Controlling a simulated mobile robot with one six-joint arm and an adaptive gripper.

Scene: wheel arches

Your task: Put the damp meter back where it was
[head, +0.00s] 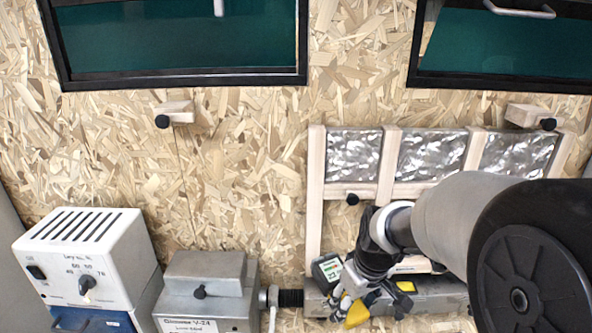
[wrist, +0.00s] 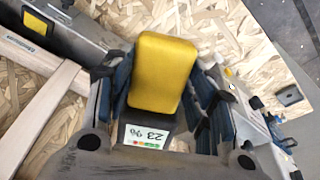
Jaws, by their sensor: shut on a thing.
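The damp meter is a yellow block on a dark body with a small lit display reading about 23 %. In the wrist view the meter (wrist: 163,75) sits between the fingers of my gripper (wrist: 165,95), yellow end towards the fingertips. In the head view the yellow end of the meter (head: 361,311) shows low between the fingertips of my gripper (head: 370,300), above or in front of a grey metal ledge (head: 438,297). My gripper is shut on the meter. I cannot tell whether the meter touches the ledge. My arm hides part of the ledge.
A white control box (head: 85,250) and a grey metal unit (head: 205,290) stand at lower left, beside a black fitting at the ledge's left end. A wooden frame with foil panels (head: 430,155) is on the chipboard wall behind my arm.

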